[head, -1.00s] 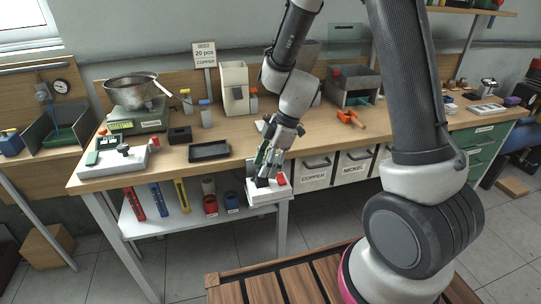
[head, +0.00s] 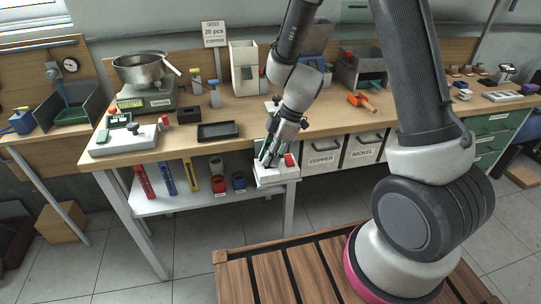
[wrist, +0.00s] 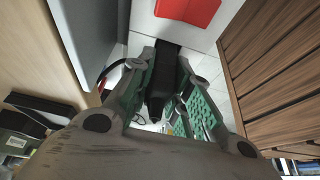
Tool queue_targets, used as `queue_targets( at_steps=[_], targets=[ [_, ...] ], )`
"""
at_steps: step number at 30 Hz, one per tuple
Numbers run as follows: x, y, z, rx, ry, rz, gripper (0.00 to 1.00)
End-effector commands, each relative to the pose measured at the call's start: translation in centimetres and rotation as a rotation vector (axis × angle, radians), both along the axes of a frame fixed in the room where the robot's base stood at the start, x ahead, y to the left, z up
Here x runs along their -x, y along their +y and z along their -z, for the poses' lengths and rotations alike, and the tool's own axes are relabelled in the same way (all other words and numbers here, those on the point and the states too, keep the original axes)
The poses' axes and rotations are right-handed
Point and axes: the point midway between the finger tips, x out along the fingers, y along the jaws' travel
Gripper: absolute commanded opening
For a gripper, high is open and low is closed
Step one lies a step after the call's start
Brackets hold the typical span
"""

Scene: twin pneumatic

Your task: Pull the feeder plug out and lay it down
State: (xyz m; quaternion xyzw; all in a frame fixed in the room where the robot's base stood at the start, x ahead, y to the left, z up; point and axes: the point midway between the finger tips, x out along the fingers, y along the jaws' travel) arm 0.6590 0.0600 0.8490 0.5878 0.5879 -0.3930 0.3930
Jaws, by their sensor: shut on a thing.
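My gripper (head: 267,160) is at the front edge of the workbench, at the white feeder box (head: 277,178) with a red switch (head: 289,160). In the wrist view, the green-padded fingers of my gripper (wrist: 162,88) are closed on a black block, the feeder plug (wrist: 158,85). A black cable (wrist: 107,70) curves beside the left finger. The red part (wrist: 190,9) shows just past the plug on the pale housing (wrist: 150,20). I cannot tell whether the plug's far end is seated in the feeder or free of it.
The workbench (head: 175,150) holds a black tray (head: 218,131), a scale with a metal bowl (head: 144,69) and a white device (head: 122,140). A lower shelf (head: 170,203) carries coloured tubes and cups. Drawers labelled COPPER (head: 321,158) and NICKEL are to the right.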

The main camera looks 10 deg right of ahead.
Motion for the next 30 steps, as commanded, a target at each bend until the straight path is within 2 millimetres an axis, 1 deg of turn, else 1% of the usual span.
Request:
queue_targets(
  at_steps=[8, 30],
  targets=[
    [0.0, 0.0, -0.2, 0.000, -0.001, -0.001, 0.00],
    [0.0, 0.0, -1.8, 0.000, -0.001, 0.000, 0.00]
  ],
)
